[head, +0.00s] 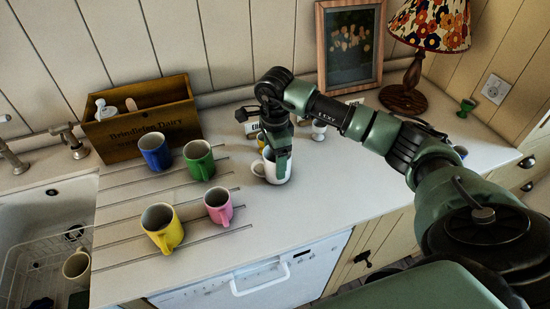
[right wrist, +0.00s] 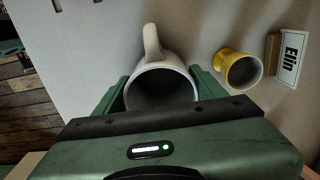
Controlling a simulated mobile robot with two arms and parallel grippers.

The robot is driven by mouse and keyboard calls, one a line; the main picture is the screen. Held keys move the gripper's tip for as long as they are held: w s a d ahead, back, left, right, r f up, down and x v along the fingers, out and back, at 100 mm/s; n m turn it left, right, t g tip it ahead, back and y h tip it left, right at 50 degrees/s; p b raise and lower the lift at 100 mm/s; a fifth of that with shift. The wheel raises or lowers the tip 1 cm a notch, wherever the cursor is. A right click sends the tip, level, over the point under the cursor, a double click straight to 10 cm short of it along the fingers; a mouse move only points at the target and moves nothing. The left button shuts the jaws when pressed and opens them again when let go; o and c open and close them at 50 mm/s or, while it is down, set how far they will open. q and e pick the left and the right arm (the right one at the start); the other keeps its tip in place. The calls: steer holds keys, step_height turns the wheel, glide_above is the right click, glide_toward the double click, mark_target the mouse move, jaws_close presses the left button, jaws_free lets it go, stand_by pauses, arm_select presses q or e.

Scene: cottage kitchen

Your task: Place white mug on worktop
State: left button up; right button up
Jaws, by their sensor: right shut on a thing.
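The white mug (head: 269,170) is upright at the worktop (head: 300,205), right of the grooved draining area. My right gripper (head: 279,172) comes down on it from above and is shut on it. In the right wrist view the white mug (right wrist: 160,82) sits between the two green fingers (right wrist: 160,92), its handle pointing up in the picture. I cannot tell whether its base touches the worktop. My left gripper is not in view.
Blue (head: 155,151), green (head: 199,160), pink (head: 218,206) and yellow (head: 162,228) mugs stand on the draining grooves. A wooden crate (head: 140,135), picture frame (head: 350,45) and lamp (head: 432,25) stand behind. A yellow cup (right wrist: 240,70) and name card (right wrist: 289,58) are close by. The front worktop is clear.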

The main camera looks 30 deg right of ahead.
steer(key=shift+f, duration=0.2)
steer(key=o, duration=1.7)
steer(key=shift+r, duration=0.1)
steer(key=shift+r, duration=0.25)
step_height(320, 180, up, 12)
steer(key=b, duration=0.3)
steer(key=shift+f+b, duration=0.1)
steer(key=shift+b, duration=0.2)
